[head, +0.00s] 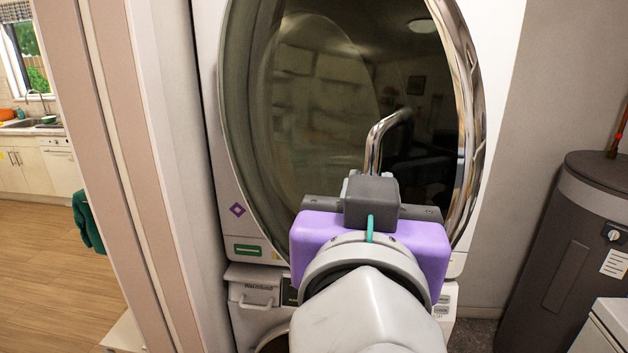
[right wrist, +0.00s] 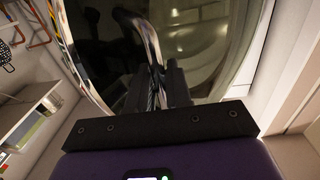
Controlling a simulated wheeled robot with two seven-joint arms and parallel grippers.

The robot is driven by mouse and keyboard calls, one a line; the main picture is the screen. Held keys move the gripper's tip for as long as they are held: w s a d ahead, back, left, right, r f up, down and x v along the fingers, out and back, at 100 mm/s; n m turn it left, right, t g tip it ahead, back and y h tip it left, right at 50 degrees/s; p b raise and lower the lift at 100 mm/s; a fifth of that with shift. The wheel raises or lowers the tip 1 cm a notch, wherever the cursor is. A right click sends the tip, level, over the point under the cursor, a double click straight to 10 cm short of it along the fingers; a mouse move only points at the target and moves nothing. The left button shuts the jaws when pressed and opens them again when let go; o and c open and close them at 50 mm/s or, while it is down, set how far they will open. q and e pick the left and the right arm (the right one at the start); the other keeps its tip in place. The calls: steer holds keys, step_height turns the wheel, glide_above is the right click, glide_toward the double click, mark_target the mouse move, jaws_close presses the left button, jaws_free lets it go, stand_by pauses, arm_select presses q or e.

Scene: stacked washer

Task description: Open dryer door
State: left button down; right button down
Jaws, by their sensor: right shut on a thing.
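The dryer door (head: 330,110) is a large dark oval glass with a chrome rim, on the white upper machine. I cannot tell whether there is a gap at its edge. A curved chrome handle (head: 376,138) stands out from the glass, right of its middle. My right gripper (head: 371,185) is at the handle's lower part, shut on it; its own body hides the grip in the head view. In the right wrist view the dark fingers (right wrist: 158,88) close around the handle (right wrist: 149,38). My left gripper is not in view.
A white washer (head: 252,288) stands below the dryer. A dark cylindrical tank (head: 570,240) stands at the right, with a white box (head: 605,330) in front of it. A door frame (head: 120,150) borders the left, with open wooden floor (head: 45,260) beyond.

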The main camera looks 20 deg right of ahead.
steer(key=shift+a, duration=0.1)
steer(key=c, duration=1.2)
jaws_free()
steer(key=shift+c, duration=0.2)
